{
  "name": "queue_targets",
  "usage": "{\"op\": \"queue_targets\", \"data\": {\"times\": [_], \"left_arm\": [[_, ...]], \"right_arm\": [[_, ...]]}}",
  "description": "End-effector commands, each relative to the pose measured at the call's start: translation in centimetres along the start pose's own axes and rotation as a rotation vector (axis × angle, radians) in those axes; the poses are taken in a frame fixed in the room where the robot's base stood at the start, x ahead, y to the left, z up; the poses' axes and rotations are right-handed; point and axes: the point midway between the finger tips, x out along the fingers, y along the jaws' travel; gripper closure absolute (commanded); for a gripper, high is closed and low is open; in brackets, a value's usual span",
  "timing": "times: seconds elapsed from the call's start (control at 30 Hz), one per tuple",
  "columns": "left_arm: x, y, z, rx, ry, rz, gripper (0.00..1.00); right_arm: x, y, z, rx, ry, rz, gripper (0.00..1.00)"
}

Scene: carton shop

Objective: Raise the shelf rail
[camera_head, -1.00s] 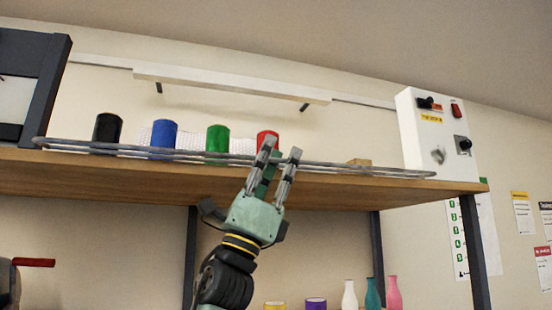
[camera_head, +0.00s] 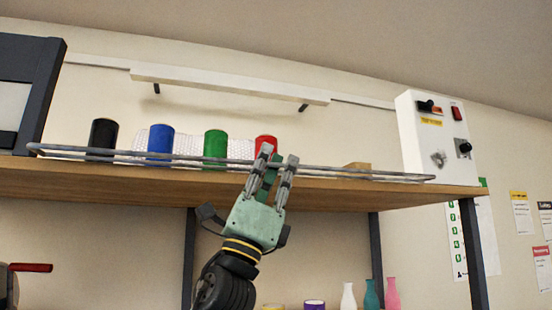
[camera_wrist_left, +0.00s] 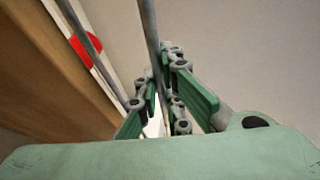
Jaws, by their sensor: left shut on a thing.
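The shelf rail (camera_head: 340,171) is a long grey double-bar rail along the front edge of the wooden shelf (camera_head: 130,180). It sits low, close to the board and in front of the cylinders. My left gripper (camera_head: 278,160) reaches up from below and is shut on the rail right of its middle, in front of the red cylinder (camera_head: 266,142). In the left wrist view one grey bar of the rail (camera_wrist_left: 150,35) runs down between the green fingers (camera_wrist_left: 165,100); the other bar passes to the left. The exact contact is partly hidden. My right gripper is not in view.
Black (camera_head: 103,134), blue (camera_head: 160,140) and green (camera_head: 215,145) cylinders stand behind the rail. A white control box (camera_head: 435,135) with switches stands at the shelf's right end. Dark posts (camera_head: 375,240) hold the shelf. Small bottles (camera_head: 371,294) stand below.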

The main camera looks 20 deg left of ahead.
Motion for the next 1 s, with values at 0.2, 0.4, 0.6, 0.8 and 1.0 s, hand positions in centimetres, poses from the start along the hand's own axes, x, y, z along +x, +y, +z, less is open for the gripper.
{"op": "queue_targets", "data": {"times": [0.2,0.4,0.6,0.8,1.0], "left_arm": [[1.7,-0.3,0.9,-0.044,0.001,0.129,1.0],[2.7,-0.3,1.2,-0.111,0.001,0.277,1.0],[3.6,-0.1,1.5,-0.184,0.0,0.446,1.0],[4.1,0.3,1.8,-0.245,0.0,0.596,1.0],[4.5,0.8,1.9,-0.291,-0.002,0.707,1.0]], "right_arm": [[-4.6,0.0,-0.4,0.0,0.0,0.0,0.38],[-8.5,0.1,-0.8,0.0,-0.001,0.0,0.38],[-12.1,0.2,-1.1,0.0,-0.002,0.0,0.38],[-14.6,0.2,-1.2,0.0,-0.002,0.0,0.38],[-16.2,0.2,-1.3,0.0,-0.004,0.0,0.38]]}}
